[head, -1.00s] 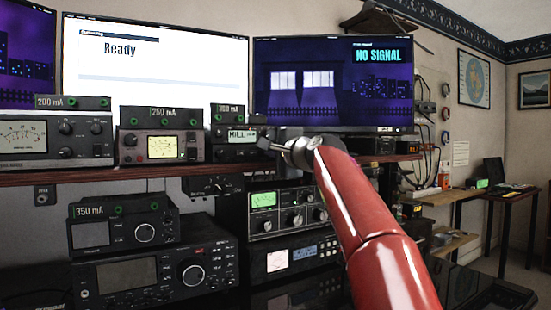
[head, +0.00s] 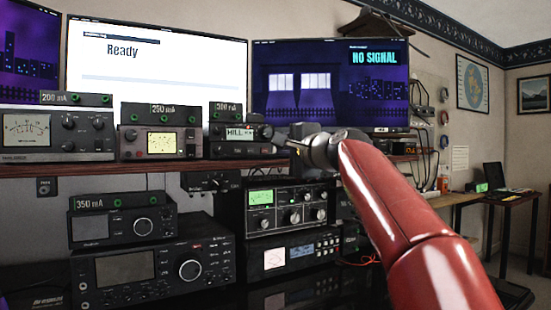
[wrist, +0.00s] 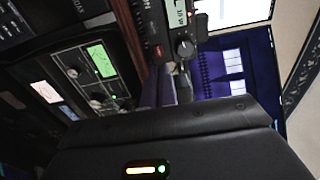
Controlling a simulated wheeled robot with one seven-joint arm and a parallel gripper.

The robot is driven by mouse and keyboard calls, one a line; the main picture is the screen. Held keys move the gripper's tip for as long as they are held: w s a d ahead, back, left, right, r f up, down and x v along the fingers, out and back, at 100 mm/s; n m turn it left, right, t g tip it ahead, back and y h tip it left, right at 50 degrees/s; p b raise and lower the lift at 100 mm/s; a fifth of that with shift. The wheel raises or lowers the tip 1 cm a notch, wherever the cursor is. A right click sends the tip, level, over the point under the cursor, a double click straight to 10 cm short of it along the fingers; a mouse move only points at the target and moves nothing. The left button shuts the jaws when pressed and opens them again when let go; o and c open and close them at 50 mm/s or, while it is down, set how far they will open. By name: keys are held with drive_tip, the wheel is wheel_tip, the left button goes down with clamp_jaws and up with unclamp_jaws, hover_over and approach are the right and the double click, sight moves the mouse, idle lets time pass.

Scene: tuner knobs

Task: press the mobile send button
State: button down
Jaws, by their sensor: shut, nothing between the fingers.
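My gripper (head: 290,143) is shut and empty, close to the radio's right end in the head view. In the wrist view its dark finger (wrist: 184,88) points at the knob area. Contact cannot be told.
The shelf edge (head: 110,166) runs below the radio. A meter radio (head: 160,143) stands to its left. A grey unit with a green meter (head: 290,207) is below. A "NO SIGNAL" monitor (head: 330,85) stands close behind my gripper.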

drive_tip(key=b+v, duration=0.1)
drive_tip(key=v, duration=0.5)
drive_tip(key=shift+d+r, duration=0.1)
idle(0.5)
